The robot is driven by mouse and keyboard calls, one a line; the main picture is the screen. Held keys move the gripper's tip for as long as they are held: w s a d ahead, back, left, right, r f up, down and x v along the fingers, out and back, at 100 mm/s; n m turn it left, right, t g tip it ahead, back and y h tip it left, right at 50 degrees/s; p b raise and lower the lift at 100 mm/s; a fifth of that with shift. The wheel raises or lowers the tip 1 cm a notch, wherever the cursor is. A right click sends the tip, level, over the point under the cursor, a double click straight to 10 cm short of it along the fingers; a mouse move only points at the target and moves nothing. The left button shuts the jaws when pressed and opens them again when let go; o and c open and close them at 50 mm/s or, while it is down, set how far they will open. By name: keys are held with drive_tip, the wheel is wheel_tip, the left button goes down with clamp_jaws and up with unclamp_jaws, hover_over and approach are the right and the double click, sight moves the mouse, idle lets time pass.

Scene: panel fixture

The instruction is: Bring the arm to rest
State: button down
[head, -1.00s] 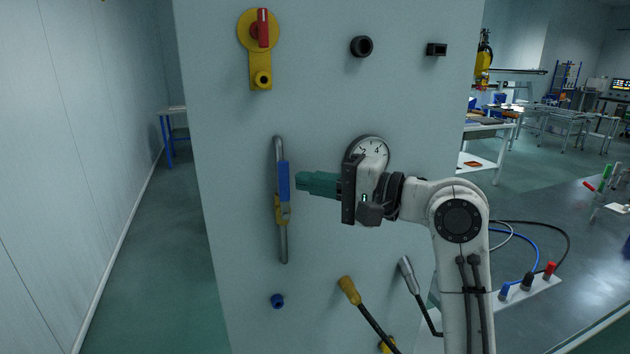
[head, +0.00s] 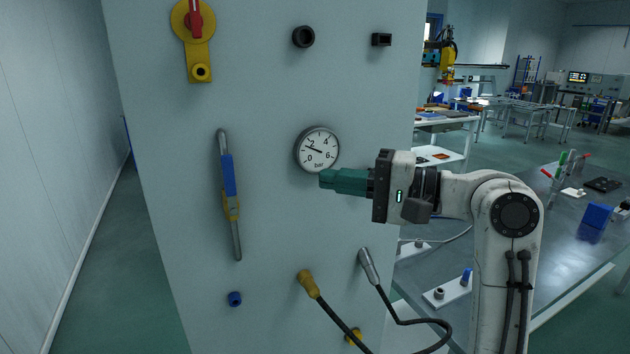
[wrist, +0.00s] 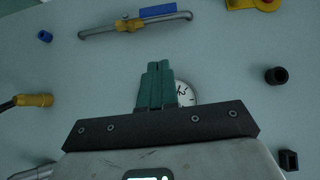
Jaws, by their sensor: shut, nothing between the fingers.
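My gripper (head: 324,179) has green fingers that are shut with nothing between them. It points left across the front of the grey panel (head: 270,120), just below the round pressure gauge (head: 318,149) in the head view. The wrist view shows the closed fingers (wrist: 157,66) in front of the panel, partly covering the gauge (wrist: 185,93). My arm is bent, coming up from the lower right. No contact between the fingers and the panel can be made out.
The panel carries a blue-handled valve on a pipe (head: 229,185), a red-handled yellow switch (head: 196,30), black sockets (head: 303,37) and a blue plug (head: 235,298). Yellow-ended (head: 308,283) and grey-ended (head: 368,266) cables are below. A workbench (head: 560,235) stands right.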

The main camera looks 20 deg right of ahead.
drive_tip(key=shift+s+d, duration=0.2)
drive_tip(key=s+f+n+g+h, duration=0.15)
drive_tip(key=s+f+h, duration=0.25)
drive_tip(key=f, duration=1.2)
drive_tip(key=s+f+n+g+h, duration=0.1)
drive_tip(key=s+f+g+h, duration=0.3)
drive_tip(key=f, duration=1.2)
drive_tip(key=s+d+f+n+g+h, duration=0.2)
drive_tip(key=s+f, duration=0.5)
drive_tip(key=s, duration=0.5)
drive_tip(key=s+d+f+n+g+h, duration=0.2)
drive_tip(key=s+f, duration=0.6)
drive_tip(key=s, duration=0.5)
drive_tip(key=shift+s+n+g+h, duration=0.15)
drive_tip(key=shift+n+g+h, duration=0.25)
drive_tip(key=shift+n+g, duration=0.55)
